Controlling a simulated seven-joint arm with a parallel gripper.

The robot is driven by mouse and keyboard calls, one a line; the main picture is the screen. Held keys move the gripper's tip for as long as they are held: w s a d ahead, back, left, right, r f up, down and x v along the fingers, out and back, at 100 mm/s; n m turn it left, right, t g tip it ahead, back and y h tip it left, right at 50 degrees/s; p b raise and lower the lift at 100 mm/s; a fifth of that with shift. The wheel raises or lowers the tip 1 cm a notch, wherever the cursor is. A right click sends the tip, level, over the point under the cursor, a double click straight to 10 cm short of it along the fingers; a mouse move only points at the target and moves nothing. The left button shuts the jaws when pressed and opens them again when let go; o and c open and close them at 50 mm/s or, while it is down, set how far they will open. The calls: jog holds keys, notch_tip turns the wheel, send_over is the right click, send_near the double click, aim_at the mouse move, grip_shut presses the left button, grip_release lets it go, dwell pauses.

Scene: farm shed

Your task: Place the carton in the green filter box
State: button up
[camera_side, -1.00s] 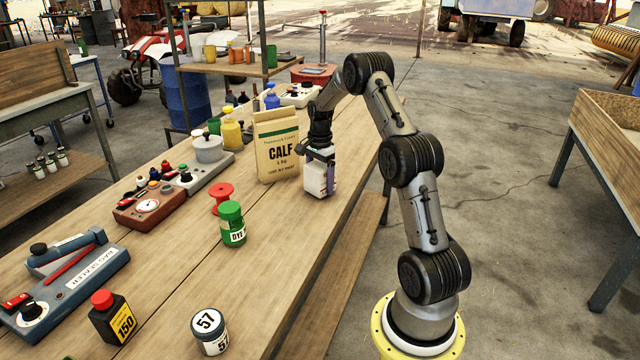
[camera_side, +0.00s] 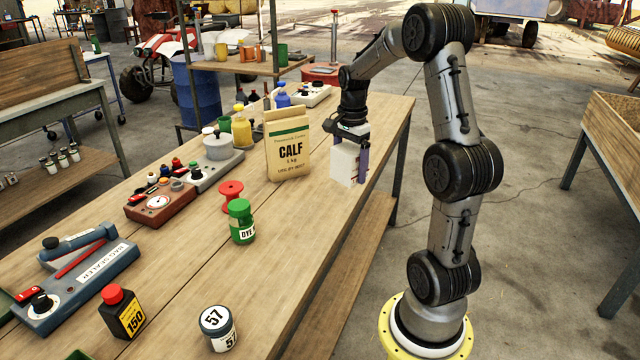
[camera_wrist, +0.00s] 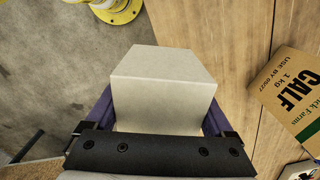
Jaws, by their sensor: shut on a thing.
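The carton (camera_side: 346,164) is a plain white box in the side view, near the right edge of the wooden table. My gripper (camera_side: 352,160) points down with its purple fingers shut on the carton's two sides. In the wrist view the carton (camera_wrist: 160,85) sits between the fingers of my gripper (camera_wrist: 158,118). I cannot tell how far its bottom is above the table. No whole green filter box shows. Green pieces at the lower left edge (camera_side: 6,303) and bottom edge (camera_side: 78,355) of the side view are mostly cut off, so I cannot tell what they are.
A CALF paper bag (camera_side: 288,146) stands left of the carton. A red spool (camera_side: 231,194), green dye bottle (camera_side: 241,222), black 150 bottle (camera_side: 121,312) and 57 jar (camera_side: 218,328) stand toward the front. A bag sealer (camera_side: 75,280) lies left. Bare table (camera_side: 290,240) lies between the dye bottle and the right edge.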

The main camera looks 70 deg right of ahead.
jog(key=shift+s+a, duration=0.15)
jog(key=shift+r, duration=0.1)
